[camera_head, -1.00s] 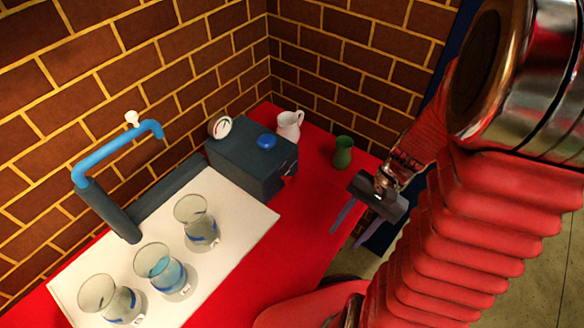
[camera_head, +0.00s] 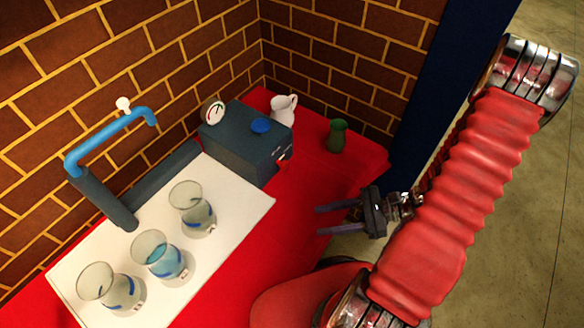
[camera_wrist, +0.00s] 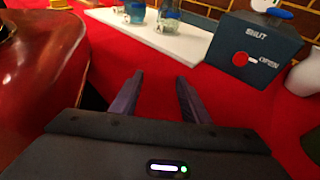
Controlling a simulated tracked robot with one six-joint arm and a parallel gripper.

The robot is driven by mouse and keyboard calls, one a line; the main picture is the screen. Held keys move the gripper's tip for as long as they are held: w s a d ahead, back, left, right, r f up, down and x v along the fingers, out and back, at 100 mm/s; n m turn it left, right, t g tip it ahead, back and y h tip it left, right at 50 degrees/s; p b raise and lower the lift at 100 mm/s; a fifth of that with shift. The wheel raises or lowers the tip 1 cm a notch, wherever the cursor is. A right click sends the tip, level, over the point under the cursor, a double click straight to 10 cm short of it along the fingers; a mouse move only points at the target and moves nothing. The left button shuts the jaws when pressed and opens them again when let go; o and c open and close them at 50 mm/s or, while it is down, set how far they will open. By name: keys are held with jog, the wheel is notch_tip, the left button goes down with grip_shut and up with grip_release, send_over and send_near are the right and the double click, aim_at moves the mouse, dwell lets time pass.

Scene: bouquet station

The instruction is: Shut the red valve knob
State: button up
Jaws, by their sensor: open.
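The red valve knob (camera_wrist: 240,59) is on the front face of a dark grey box (camera_wrist: 270,42) in the wrist view. Its white mark points right, towards the word OPEN; SHUT is printed above. In the head view only a bit of the knob (camera_head: 284,157) shows at the box's right side. My gripper (camera_head: 318,221) is open and empty, over the red counter's right front part, apart from the box. In the wrist view my gripper (camera_wrist: 160,76) has its fingers spread below and left of the knob.
A blue knob (camera_head: 261,125) and a gauge (camera_head: 214,112) top the box. A white jug (camera_head: 283,108) and green vase (camera_head: 337,135) stand behind. Three glasses stand on a white board (camera_head: 247,204) by a blue spout (camera_head: 110,140). Red counter (camera_head: 268,238) in front of the box is clear.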

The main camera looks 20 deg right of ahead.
aim_at(286, 167)
jog(key=w+m+t, duration=0.1)
jog(key=t, duration=0.1)
jog(key=w+d+f+m+t, duration=0.1)
jog(key=w+m+t, duration=0.1)
jog(key=w+d+m+t, duration=0.1)
jog(key=m, duration=0.1)
jog(key=shift+w+d+f+t, duration=0.1)
jog(key=shift+w+f+t, duration=0.2)
jog(key=shift+w+t, duration=0.1)
jog(key=w+d+t, duration=0.1)
jog(key=w+d+r+m+t, duration=0.1)
jog(key=w+d+r+m+t+h, duration=0.1)
jog(key=shift+w+d, duration=0.1)
jog(key=shift+w, duration=0.3)
jog(key=shift+r, duration=0.15)
jog(key=shift+x, duration=6.95)
jog(key=shift+c, duration=0.4)
jog(key=c, duration=0.9)
